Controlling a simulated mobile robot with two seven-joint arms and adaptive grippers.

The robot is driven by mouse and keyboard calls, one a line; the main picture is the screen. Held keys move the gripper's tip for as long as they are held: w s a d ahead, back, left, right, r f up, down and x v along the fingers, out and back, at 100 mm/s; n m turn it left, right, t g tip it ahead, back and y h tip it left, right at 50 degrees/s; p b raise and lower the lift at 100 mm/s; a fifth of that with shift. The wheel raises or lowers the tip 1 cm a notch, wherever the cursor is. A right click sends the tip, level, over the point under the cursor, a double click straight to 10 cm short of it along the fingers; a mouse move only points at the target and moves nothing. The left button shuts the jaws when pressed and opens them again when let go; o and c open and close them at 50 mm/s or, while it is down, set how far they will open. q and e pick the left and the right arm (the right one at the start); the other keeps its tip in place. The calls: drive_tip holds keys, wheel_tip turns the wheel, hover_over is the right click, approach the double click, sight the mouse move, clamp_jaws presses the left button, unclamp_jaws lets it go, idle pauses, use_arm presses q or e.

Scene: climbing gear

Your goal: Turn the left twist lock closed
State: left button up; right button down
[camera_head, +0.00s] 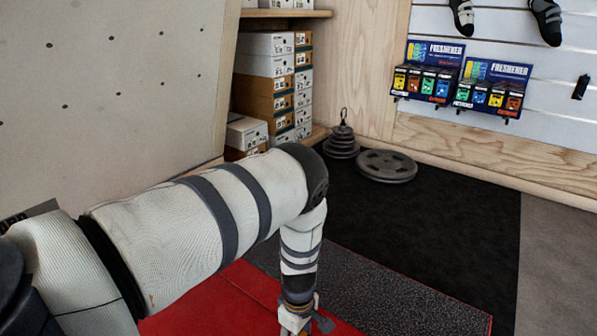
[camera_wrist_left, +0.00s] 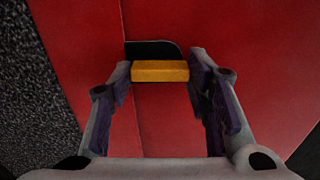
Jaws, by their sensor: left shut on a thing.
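My left gripper (camera_head: 300,323) reaches down to the red surface at the bottom of the head view, where its fingertips are cut off or hidden. In the left wrist view its two fingers stand on either side of a small orange-yellow bar (camera_wrist_left: 160,71), and the gripper is shut on it. The bar looks like the twist lock's handle. A black rounded piece (camera_wrist_left: 152,48) shows just behind the bar. The red surface (camera_wrist_left: 80,30) lies beneath. How far the lock is turned is not clear. My right gripper is in neither view.
A red mat or board (camera_head: 200,308) with a seam lies below my left arm, beside a dark speckled mat (camera_head: 400,300). Weight plates (camera_head: 386,166) lie on the black floor farther back. Shelved shoe boxes (camera_head: 268,90) and a freshener display (camera_head: 490,88) stand at the walls.

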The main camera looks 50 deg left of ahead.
use_arm(q)
drive_tip(key=m+p, duration=0.1)
drive_tip(key=m, duration=0.7)
drive_tip(key=shift+m+p, duration=0.4)
drive_tip(key=m, duration=0.4)
drive_tip(key=shift+m+p, duration=0.35)
drive_tip(key=shift+m, duration=2.15)
drive_tip(key=o, duration=1.2)
drive_tip(key=shift+c, duration=0.2)
